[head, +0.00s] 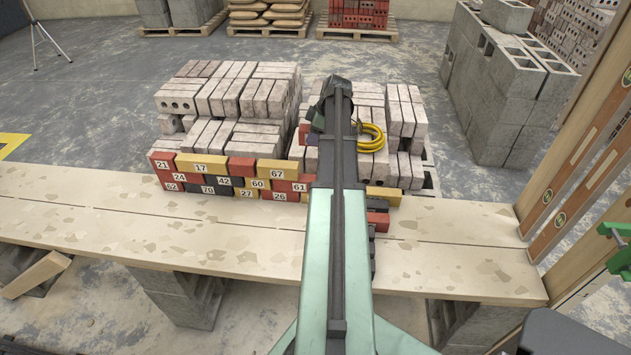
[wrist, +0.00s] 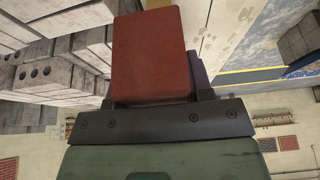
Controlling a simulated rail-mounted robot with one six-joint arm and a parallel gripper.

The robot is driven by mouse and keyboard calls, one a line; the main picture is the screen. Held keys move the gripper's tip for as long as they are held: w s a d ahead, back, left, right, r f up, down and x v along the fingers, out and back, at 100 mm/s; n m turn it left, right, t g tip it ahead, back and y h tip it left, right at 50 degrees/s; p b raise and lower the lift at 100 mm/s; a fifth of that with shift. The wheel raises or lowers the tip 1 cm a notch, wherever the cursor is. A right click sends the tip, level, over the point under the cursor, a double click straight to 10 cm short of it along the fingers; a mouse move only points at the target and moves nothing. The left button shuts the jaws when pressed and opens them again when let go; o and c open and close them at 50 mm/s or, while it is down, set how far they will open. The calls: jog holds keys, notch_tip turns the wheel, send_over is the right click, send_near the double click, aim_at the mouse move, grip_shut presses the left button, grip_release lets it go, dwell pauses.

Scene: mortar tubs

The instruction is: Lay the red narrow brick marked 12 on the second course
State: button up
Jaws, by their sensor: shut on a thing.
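In the wrist view a plain red brick (wrist: 150,55) is clamped between the dark jaws of my gripper (wrist: 152,97); no number shows on the faces in view. In the head view my arm covers most of my gripper. A bit of red brick with a partly hidden white label (head: 304,132) shows just left of the arm, above the wall. The numbered brick wall (head: 222,181) stands on the planks in red, yellow and dark bricks. Its second course shows 24, 42, 60 and 61; the arm hides what lies right of 61.
Stacks of pale bricks (head: 240,95) stand behind the wall, with a yellow coil (head: 372,138) at the right. The plank platform (head: 450,245) is clear at the right.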

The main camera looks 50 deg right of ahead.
aim_at(310, 178)
notch_tip(310, 178, down, 16)
jog(key=b, duration=1.3)
jog(key=shift+r, duration=0.2)
jog(key=shift+f, duration=0.15)
jog(key=o, duration=1.2)
jog(key=shift+r, duration=0.35)
jog(key=p+v, duration=1.1)
jog(key=shift+s+d+r, duration=0.1)
jog(key=shift+s+r, duration=0.1)
jog(key=shift+r, duration=0.1)
